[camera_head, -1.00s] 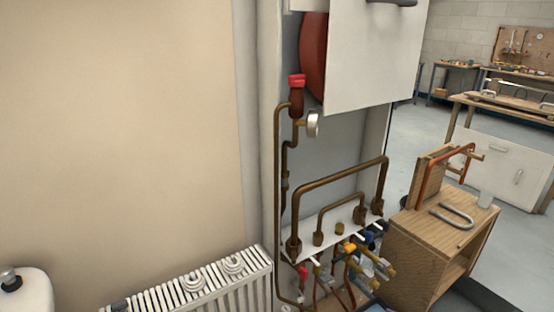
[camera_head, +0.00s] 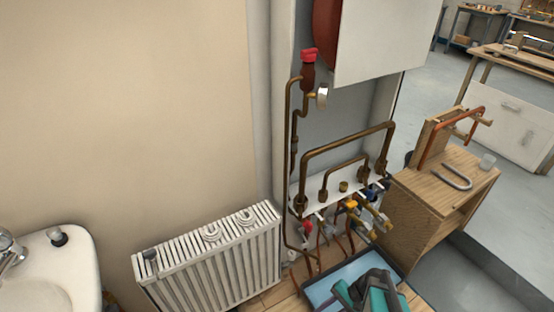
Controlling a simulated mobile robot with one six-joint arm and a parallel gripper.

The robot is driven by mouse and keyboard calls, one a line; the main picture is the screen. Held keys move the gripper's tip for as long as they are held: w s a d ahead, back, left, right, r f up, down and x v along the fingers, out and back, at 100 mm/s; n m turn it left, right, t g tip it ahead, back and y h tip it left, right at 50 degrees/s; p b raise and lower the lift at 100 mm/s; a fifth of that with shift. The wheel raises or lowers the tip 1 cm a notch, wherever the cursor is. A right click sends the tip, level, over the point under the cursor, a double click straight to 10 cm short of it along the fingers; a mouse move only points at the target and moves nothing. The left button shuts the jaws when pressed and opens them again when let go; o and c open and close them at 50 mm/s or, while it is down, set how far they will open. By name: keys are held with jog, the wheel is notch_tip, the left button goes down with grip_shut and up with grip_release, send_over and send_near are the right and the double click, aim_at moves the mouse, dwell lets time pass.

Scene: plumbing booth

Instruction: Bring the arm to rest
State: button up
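A teal and dark tool-like object (camera_head: 372,293) is at the bottom edge, partly cut off. It lies over a light blue tray (camera_head: 322,291) with a dark rim.
An open wall cabinet with copper pipes (camera_head: 347,142) and valves stands in the middle. A white radiator (camera_head: 215,262) and a washbasin (camera_head: 70,262) are left. A wooden stand (camera_head: 425,205) with a bent grey pipe (camera_head: 452,178) is right. Grey floor lies free beyond it.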

jog(key=s+r+n+g+h+p, duration=0.1)
jog(key=s+r+n+h+p, duration=0.2)
jog(key=s, duration=0.3)
jog(key=s+r+n+g+h+p, duration=0.2)
jog(key=s+r+n+h+p, duration=0.1)
jog(key=s+n+h+p, duration=0.1)
jog(key=shift+s+a+r+n+h, duration=0.15)
jog(key=shift+s+n+h, duration=0.25)
jog(key=shift+s, duration=1)
